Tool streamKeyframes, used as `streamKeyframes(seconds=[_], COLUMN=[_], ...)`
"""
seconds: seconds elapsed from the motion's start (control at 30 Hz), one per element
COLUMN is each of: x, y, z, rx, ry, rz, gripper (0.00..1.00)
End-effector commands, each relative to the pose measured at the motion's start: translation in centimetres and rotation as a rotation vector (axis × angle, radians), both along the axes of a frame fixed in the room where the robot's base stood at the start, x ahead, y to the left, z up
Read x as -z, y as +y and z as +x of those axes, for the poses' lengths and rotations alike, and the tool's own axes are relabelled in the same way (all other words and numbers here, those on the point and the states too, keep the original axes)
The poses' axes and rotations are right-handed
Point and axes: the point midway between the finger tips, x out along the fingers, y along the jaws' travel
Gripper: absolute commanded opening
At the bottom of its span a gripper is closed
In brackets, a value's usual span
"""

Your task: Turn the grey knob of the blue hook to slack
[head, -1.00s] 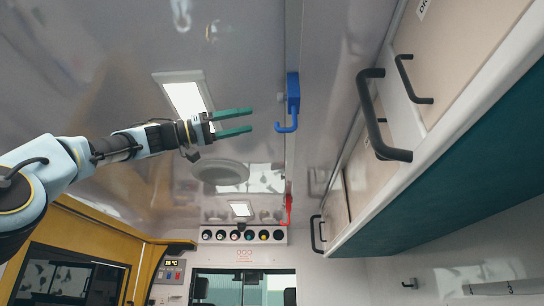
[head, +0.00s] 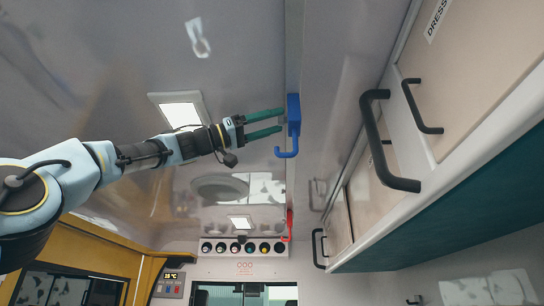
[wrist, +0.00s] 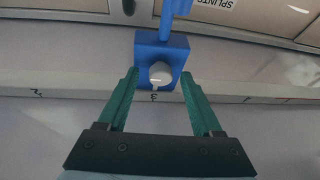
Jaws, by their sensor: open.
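The blue hook (head: 293,118) hangs from the ceiling rail, its curved end pointing down and to the left in the head view. In the wrist view the hook's blue block (wrist: 147,52) is straight ahead, with the light grey round knob (wrist: 160,74) on its near face. My gripper (head: 282,120) is open, with green fingers reaching to the left side of the hook. In the wrist view the gripper (wrist: 160,85) has one fingertip on each side of the knob, with visible gaps. In the head view the knob is hidden behind the fingertips or too small to make out.
A red hook (head: 289,226) is farther along the same rail. Overhead cabinets with black handles (head: 378,140) run along the right. A ceiling lamp (head: 180,110) is behind my arm. A row of round coloured controls (head: 243,248) is at the far end. Below the gripper is free air.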

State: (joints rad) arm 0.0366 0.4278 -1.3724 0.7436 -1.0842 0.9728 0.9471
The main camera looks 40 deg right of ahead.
Motion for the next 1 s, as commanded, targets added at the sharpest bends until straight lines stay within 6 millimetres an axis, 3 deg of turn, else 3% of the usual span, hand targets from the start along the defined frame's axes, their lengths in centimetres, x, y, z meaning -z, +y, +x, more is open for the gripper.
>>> streamKeyframes(seconds=[0.23, 0.8, 1.0], x=[0.04, 0.03, 0.02], y=[-0.02, 0.0, 0.0], z=[0.01, 0.03, 0.04], rx=[0.0, -0.001, -0.001], ry=[0.0, 0.0, 0.0], rz=[0.0, 0.0, 0.0], gripper=[0.66, 0.01, 0.0])
